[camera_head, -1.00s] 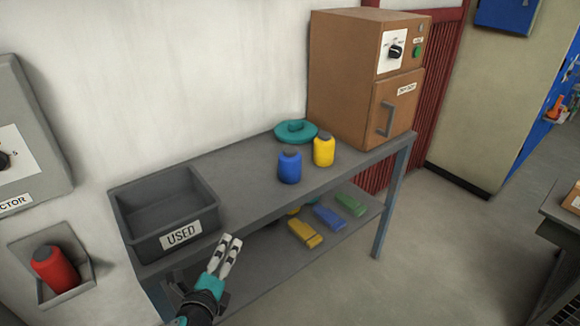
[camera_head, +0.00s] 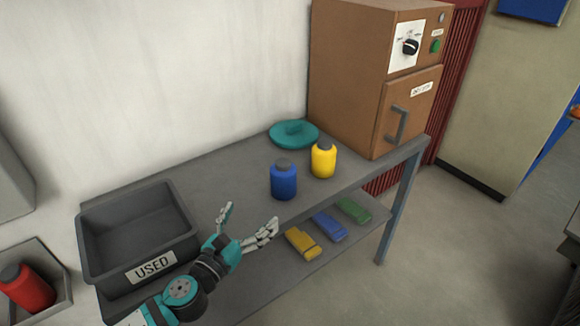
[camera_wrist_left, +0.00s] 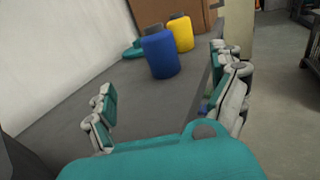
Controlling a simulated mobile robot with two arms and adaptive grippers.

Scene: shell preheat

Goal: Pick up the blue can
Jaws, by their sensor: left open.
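The blue can (camera_head: 284,182) stands upright on the grey table, left of the yellow can, and has a grey top. It also shows in the left wrist view (camera_wrist_left: 160,56), ahead of the fingers. My left gripper (camera_head: 250,222) is open and empty, below and to the left of the blue can in the head view, apart from it. In the left wrist view its fingers (camera_wrist_left: 168,98) are spread wide, with the can beyond and between them. My right gripper is in neither view.
A yellow can (camera_head: 323,160) stands close right of the blue can. A teal round object (camera_head: 294,134) lies behind them. A brown oven (camera_head: 350,80) stands at the table's right end. A grey bin marked USED (camera_head: 185,250) sits at the left. Coloured items (camera_head: 329,228) lie on the lower shelf.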

